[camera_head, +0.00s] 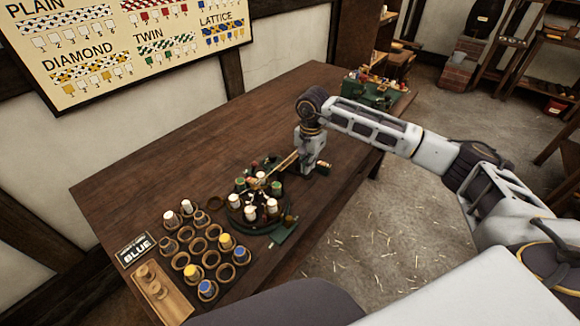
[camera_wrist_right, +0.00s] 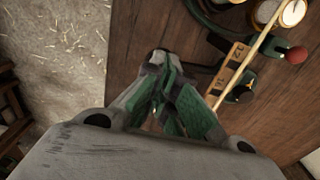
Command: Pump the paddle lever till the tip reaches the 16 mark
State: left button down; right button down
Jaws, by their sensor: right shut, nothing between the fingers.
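The braiding machine (camera_head: 232,213), a dark round base with several bobbins, stands on the bench. In the head view the strip (camera_head: 287,161) lies just left of my right gripper (camera_head: 309,170). A green flat plate (camera_head: 286,232) sticks out at the machine's front; I cannot tell whether it is the paddle lever. In the wrist view my right gripper (camera_wrist_right: 163,75) is shut and empty, apart from the strip. My left gripper is out of view.
A red knob (camera_wrist_right: 297,55) is beyond the strip. A green box (camera_head: 368,90) sits at the far bench end.

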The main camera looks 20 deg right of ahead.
aim_at(308, 175)
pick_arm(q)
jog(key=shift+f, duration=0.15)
pick_arm(e)
jog(key=shift+f, duration=0.2)
pick_arm(q)
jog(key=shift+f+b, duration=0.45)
jog(key=shift+b, duration=0.15)
pick_arm(e)
jog(key=shift+f, duration=0.6)
